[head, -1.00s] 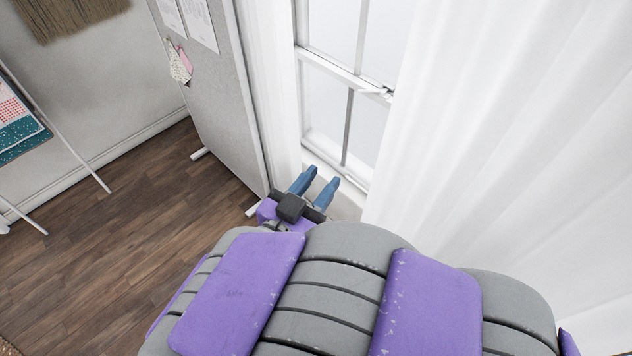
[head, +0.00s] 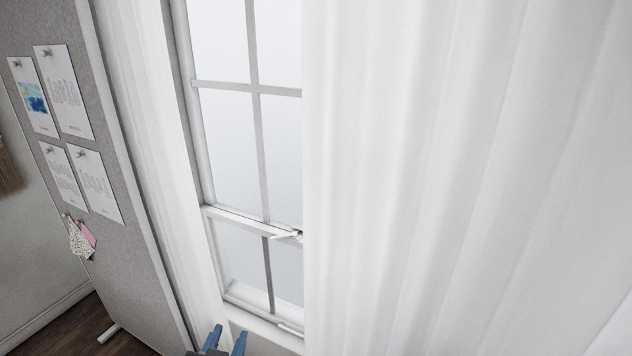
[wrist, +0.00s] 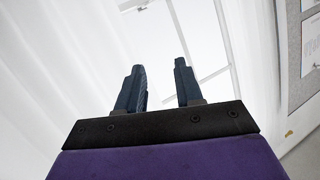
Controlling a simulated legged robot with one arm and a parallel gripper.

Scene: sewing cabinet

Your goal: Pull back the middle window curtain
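A white curtain (head: 430,170) hangs over the right part of the window (head: 235,130) in the head view. A narrower white curtain (head: 155,120) hangs at the window's left side. Between them the panes and a latch are bare. My gripper (head: 226,338) shows at the bottom edge of the head view, below the sill, with its blue fingers apart. In the wrist view my gripper (wrist: 158,75) is open and empty, pointing up at the window. White curtain cloth (wrist: 60,80) fills the left of that view. No contact with cloth shows.
A grey pinboard (head: 110,150) with several pinned papers stands left of the window. Its foot (head: 108,333) rests on the dark wood floor (head: 75,330). The window sill (head: 265,325) lies just above my fingers. Some floor is free at the lower left.

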